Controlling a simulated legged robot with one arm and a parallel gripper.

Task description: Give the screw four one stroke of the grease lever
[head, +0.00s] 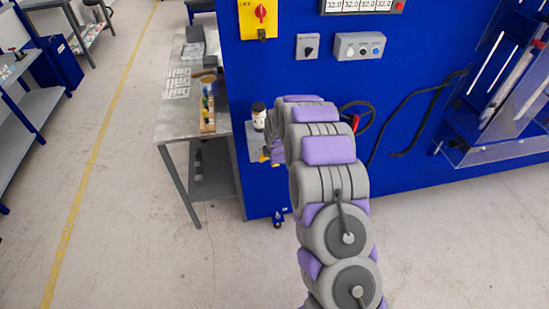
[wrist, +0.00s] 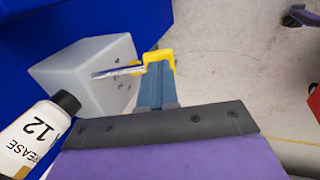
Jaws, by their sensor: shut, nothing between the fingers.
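The grease unit is a grey box (wrist: 90,75) on the blue machine side, with a black-capped bottle (wrist: 40,125) marked "GREASE 12" beside it. The bottle also shows in the head view (head: 258,117). A thin metal lever (wrist: 117,71) sticks out of the box toward my gripper (wrist: 160,58). My gripper has blue fingers with yellow tips and is shut with nothing between them. Its tips are beside the lever's outer end; I cannot tell whether they touch.
A grey steel table (head: 175,133) with a wooden tool block (head: 208,115) stands left of the blue machine (head: 430,70). A black hose (head: 410,115) hangs on the machine's front to the right of my arm. The floor (head: 120,210) at the left is clear.

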